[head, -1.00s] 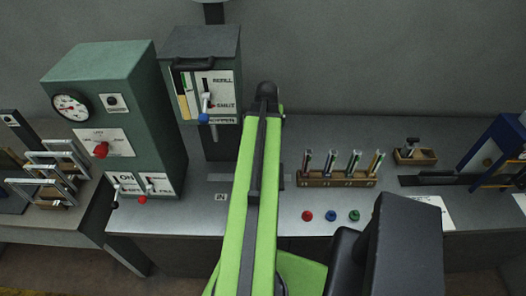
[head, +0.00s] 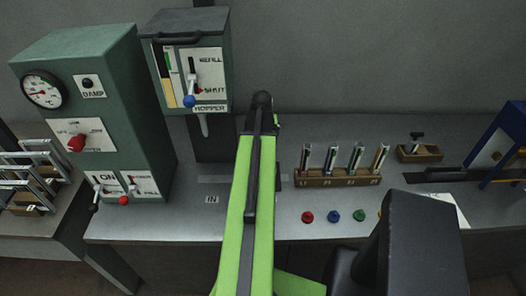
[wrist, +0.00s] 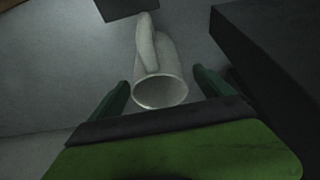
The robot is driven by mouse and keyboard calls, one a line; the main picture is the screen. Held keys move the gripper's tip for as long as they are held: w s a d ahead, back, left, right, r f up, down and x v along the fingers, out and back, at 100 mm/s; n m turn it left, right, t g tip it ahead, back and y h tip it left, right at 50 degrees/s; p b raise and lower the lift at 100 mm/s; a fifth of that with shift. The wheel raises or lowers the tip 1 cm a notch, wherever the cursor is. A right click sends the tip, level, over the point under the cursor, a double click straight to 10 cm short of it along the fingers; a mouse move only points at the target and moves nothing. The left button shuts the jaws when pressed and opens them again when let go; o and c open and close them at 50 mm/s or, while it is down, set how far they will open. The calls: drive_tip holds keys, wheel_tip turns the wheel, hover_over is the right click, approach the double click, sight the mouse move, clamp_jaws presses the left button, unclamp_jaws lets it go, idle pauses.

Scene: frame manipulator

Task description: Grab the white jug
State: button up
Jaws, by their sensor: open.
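The white jug (wrist: 160,92) shows in the wrist view, with its round mouth facing the camera and its handle along the top. My gripper (wrist: 161,79) is open, with one dark green finger on each side of the jug's mouth. Small gaps show between the fingers and the jug, so it is not clasped. In the head view I cannot make out the jug, and my green arm hides the gripper and the bench behind it.
A green machine (head: 95,110) with dial and knobs and a hopper box (head: 190,75) stand left of my arm. A rack (head: 338,180) of several tubes is to the right, with coloured buttons in front. In the wrist view a dark block (wrist: 275,55) is close on the right.

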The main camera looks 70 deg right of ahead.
drive_tip(key=b+x, duration=0.3)
drive_tip(key=x, duration=0.1)
drive_tip(key=shift+s+d+f, duration=0.1)
drive_tip(key=shift+s+f, duration=0.05)
drive_tip(key=shift+f, duration=0.25)
drive_tip(key=shift+r, duration=0.2)
drive_tip(key=c, duration=1.5)
drive_tip(key=shift+r, duration=0.1)
drive_tip(key=s+a+r+p, duration=0.3)
drive_tip(key=s+r+p, duration=0.8)
drive_tip(key=shift+a, duration=0.2)
